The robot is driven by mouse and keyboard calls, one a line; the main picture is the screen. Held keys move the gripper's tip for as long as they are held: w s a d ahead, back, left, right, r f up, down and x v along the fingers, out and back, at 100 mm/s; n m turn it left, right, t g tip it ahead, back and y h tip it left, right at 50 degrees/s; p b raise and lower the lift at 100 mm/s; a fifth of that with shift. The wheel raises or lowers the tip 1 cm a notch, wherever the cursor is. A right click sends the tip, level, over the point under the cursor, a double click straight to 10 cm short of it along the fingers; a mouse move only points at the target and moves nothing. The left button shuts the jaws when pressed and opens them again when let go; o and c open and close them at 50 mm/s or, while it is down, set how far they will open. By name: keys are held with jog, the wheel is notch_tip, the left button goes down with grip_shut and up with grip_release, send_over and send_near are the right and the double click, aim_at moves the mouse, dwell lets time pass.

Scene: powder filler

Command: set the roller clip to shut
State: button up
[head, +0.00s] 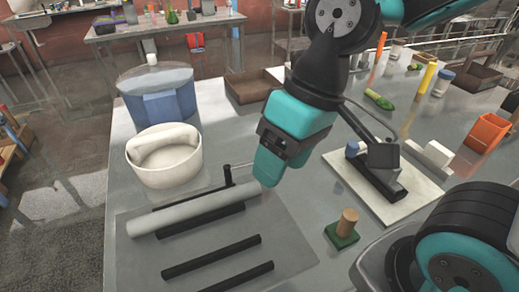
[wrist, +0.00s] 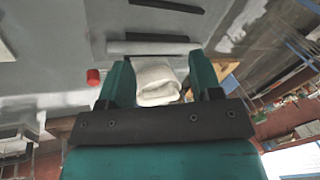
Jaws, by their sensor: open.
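A pale grey roller (head: 185,210) lies on a grey mat at the lower left of the head view, over a dark bar. A small black upright piece (head: 228,176) stands by the roller's far right end. I cannot tell for certain that it is the roller clip, or whether a clip is shut. My gripper (head: 268,172) hangs to the right of this piece, apart from it. In the wrist view my gripper (wrist: 162,78) is open, its two teal fingers spread with nothing held. The roller (wrist: 150,47) shows beyond the fingertips there.
A white tub (head: 165,172) with a rolled white bundle stands behind the roller; it also shows between my fingers in the wrist view (wrist: 155,92). A wooden peg on a green base (head: 345,228) and a white board (head: 360,185) lie right.

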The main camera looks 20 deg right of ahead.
jog(key=w+d+m+h+p, duration=0.2)
jog(key=w+d+m+p, duration=0.25)
jog(key=w+m, duration=0.5)
jog(key=w+d+m+h+p, duration=0.25)
jog(key=w+m+p, duration=0.25)
jog(key=w+m, duration=0.4)
jog(key=shift+n+y, duration=0.35)
jog(key=shift+n, duration=0.2)
jog(key=f+p, duration=0.1)
jog(key=f, duration=0.4)
jog(key=f+p, duration=0.1)
jog(key=f, duration=0.5)
jog(key=w+f+p, duration=0.1)
jog(key=f+p, duration=0.1)
jog(key=f, duration=0.3)
jog(key=shift+d+f, duration=0.1)
jog(key=shift+f, duration=0.05)
grip_shut()
